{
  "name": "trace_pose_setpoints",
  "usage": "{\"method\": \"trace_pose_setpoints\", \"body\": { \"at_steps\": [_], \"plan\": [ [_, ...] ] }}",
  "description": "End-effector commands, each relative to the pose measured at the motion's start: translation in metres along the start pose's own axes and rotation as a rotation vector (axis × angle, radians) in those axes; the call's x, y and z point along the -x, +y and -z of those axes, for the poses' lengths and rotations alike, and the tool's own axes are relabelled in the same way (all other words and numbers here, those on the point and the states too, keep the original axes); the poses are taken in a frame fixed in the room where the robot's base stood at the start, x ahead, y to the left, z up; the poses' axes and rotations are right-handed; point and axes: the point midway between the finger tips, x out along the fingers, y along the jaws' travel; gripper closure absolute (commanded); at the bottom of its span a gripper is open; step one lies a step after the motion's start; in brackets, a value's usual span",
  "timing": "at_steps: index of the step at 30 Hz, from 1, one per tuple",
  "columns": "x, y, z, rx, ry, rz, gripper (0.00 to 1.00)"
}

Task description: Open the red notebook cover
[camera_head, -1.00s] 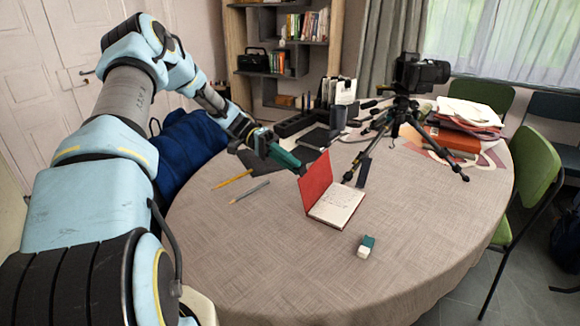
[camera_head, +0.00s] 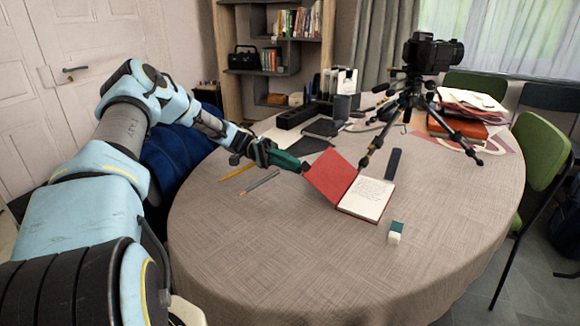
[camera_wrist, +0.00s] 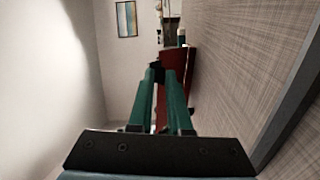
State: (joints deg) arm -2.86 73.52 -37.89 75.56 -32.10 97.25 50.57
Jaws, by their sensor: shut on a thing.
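The red notebook lies on the round table, its red cover (camera_head: 331,174) raised and leaning to the left, away from the white written page (camera_head: 367,196). My gripper (camera_head: 304,167) reaches in from the left, its green fingers at the upper left edge of the cover. In the wrist view the fingers (camera_wrist: 157,75) come close together at their tips, with the red cover (camera_wrist: 178,85) beyond and beside them. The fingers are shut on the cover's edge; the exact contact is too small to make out.
A green and white eraser (camera_head: 395,232) lies in front of the notebook. A yellow pencil (camera_head: 238,172) and a grey pen (camera_head: 260,182) lie to the left. A tripod with a camera (camera_head: 432,52) stands behind. The front of the table is clear.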

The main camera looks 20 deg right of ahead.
Motion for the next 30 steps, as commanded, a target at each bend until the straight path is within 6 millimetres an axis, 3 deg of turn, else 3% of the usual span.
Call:
{"method": "trace_pose_setpoints", "body": {
  "at_steps": [17,18,23,30],
  "plan": [
    [0.0007,-0.0025,-0.0004,-0.007,0.001,-0.036,1.00],
    [0.0008,-0.0024,-0.0005,-0.007,0.001,-0.036,0.84],
    [0.0006,-0.0023,-0.0004,-0.007,0.001,-0.036,0.66],
    [0.0008,-0.0023,-0.0003,-0.008,0.001,-0.037,0.66]
  ]
}}
